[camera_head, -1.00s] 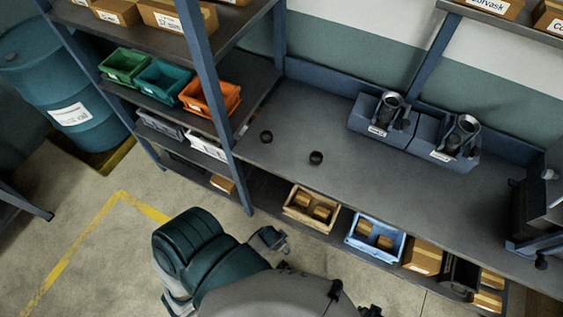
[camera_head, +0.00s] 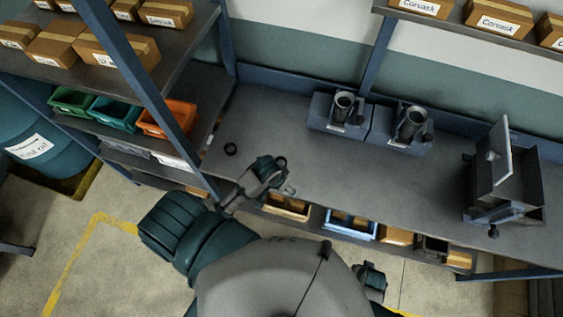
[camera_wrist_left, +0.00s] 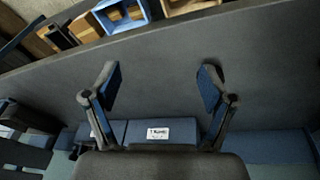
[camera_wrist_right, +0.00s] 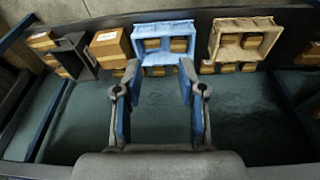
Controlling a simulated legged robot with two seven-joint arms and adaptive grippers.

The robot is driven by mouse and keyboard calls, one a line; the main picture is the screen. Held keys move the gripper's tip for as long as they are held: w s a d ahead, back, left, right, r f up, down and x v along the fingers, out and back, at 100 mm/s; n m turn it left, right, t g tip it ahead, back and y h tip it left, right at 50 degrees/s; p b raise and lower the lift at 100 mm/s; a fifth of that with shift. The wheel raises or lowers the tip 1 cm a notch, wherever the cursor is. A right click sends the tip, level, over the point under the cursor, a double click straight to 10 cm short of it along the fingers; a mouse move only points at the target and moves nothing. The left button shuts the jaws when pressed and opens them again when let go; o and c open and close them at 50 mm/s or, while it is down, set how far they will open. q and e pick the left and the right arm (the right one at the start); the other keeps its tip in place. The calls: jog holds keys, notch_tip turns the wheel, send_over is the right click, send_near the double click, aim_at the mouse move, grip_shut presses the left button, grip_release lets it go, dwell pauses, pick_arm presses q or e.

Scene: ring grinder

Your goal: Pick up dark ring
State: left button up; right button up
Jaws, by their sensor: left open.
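A small dark ring (camera_head: 231,149) lies flat on the grey workbench (camera_head: 330,175), near its left end. A second dark ring, seen earlier to its right, is not visible now; my left arm covers about that spot. My left gripper (camera_head: 287,190) is over the bench's front edge, right of the visible ring and apart from it. In the left wrist view its fingers (camera_wrist_left: 158,82) are spread with nothing between them, and no ring shows. My right gripper (camera_wrist_right: 158,78) is open and empty in its wrist view, facing bins under the bench.
Two blue-grey fixtures (camera_head: 324,118) holding dark cylindrical parts stand at the bench's back. A dark machine with a raised lid (camera_head: 500,190) stands at the right end. A shelf post (camera_head: 150,90) rises at the left. The bench middle is clear.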

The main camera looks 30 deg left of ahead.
jog(key=s+f, duration=0.7)
jog(key=f, duration=0.6)
pick_arm(q)
jog(key=w+a+r+n+g+y, duration=0.1)
jog(key=w+a+r+n, duration=0.1)
jog(key=w+a+r, duration=0.3)
jog(key=w+a+r+n+g, duration=0.1)
jog(key=w+a+r, duration=0.15)
jog(key=w, duration=0.45)
send_over(281, 161)
jog(key=f, duration=1)
jog(key=shift+s+d+f, duration=0.3)
jog(key=shift+s+f, duration=0.1)
jog(key=shift+s+f+p, duration=0.15)
jog(key=shift+f+p, duration=0.5)
jog(key=shift+f, duration=2.1)
jog(key=c, duration=1.3)
pick_arm(e)
jog(key=s+d+f+g, duration=0.1)
jog(key=s+d+f, duration=0.2)
jog(key=s+f, duration=0.4)
jog(key=s, duration=0.5)
jog(key=shift+s+f+g, duration=0.15)
jog(key=shift+s+g, duration=0.1)
jog(key=shift+g, duration=0.05)
